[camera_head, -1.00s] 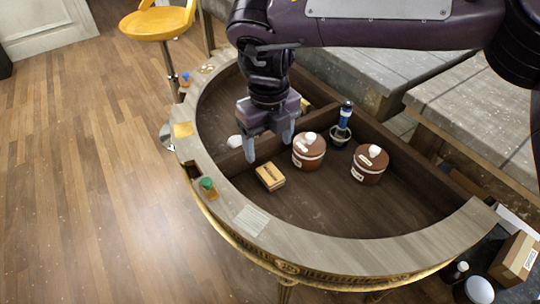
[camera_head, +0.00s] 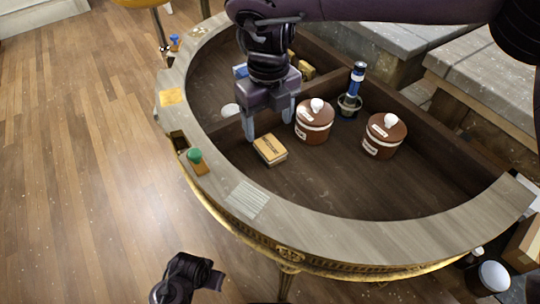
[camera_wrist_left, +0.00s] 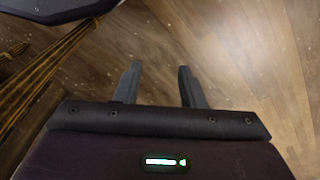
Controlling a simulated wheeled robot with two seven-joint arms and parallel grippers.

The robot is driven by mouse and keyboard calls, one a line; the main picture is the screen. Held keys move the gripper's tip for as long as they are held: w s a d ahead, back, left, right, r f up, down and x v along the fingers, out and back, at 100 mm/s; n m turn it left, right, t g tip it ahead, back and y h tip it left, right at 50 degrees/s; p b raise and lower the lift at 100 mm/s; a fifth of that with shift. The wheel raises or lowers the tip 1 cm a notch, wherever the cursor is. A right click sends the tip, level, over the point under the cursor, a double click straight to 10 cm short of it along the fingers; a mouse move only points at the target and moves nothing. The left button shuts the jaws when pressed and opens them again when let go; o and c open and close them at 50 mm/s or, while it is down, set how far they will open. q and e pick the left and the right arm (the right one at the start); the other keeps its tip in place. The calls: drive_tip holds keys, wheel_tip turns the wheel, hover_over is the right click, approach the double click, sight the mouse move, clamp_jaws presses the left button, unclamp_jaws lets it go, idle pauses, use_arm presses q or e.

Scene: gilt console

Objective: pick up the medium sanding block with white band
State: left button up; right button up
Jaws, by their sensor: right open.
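A small sanding block (camera_head: 270,149) with a tan top, dark lettering and a pale band along its side lies flat on the dark floor of the half-round console's front compartment. My right gripper (camera_head: 268,128) is open, its two grey fingers pointing down just behind the block in the picture. The fingers are close to the block, and nothing shows between them; I cannot tell whether they touch it. My left gripper (camera_wrist_left: 160,68) is open and empty over the wooden floor; part of the left arm shows at the bottom of the head view.
Smaller blocks (camera_head: 305,70) lie behind the right gripper. The compartment's front right floor is clear.

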sight(271, 147)
drive_tip(key=shift+f, duration=0.6)
drive_tip(key=f, duration=0.5)
drive_tip(key=f+b, duration=0.1)
drive_tip(key=f, duration=0.1)
drive_tip(key=shift+d+f, duration=0.15)
drive_tip(key=shift+d, duration=0.1)
drive_tip(key=c, duration=1.1)
use_arm(q)
drive_tip(key=r, duration=0.5)
drive_tip(key=shift+d+r, duration=0.15)
drive_tip(key=shift+d, duration=0.1)
